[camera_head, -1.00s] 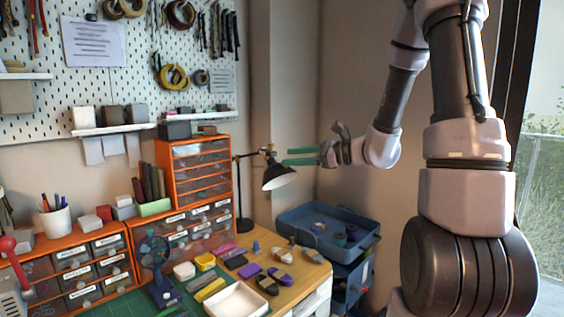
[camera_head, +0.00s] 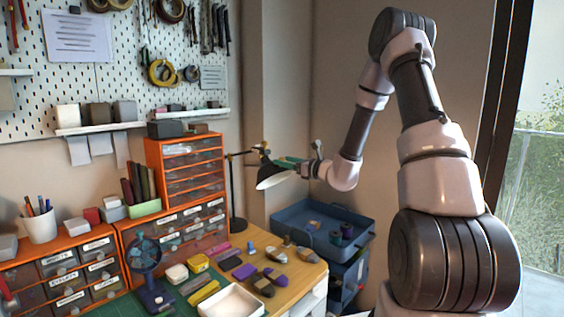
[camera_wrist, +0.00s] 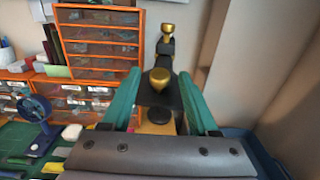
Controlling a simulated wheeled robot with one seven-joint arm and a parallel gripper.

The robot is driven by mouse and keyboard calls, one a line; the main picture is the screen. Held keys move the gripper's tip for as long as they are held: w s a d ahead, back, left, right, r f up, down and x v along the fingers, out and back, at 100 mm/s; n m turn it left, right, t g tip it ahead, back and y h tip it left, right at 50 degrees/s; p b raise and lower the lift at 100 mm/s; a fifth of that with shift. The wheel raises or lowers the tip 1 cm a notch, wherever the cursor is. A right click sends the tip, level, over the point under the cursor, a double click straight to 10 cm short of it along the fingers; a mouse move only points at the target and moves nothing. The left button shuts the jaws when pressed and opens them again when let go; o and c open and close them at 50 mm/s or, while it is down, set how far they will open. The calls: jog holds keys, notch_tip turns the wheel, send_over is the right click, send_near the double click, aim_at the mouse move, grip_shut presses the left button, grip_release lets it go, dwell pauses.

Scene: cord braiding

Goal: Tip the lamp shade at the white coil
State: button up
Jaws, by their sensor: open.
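The black desk lamp's shade (camera_head: 271,174) hangs from its jointed arm, its pale open underside facing down and tilted. My gripper (camera_head: 285,162) is at the right of the shade's top, its green fingers overlapping it in the head view. In the wrist view my gripper (camera_wrist: 160,75) is open, with the black shade (camera_wrist: 153,97) and its gold knob between the two fingers. I cannot tell whether either finger touches the shade. I cannot make out a white coil for certain in either view.
A blue tray (camera_head: 282,218) with several small spools stands right of the bench. An orange drawer cabinet (camera_head: 154,166) stands behind the bench. A blue fan (camera_head: 145,256), a white tray (camera_head: 232,302) and small coloured items crowd the bench top.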

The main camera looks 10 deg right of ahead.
jog(key=shift+x, duration=1.05)
jog(key=shift+c, duration=0.3)
grip_shut()
dwell(0.4)
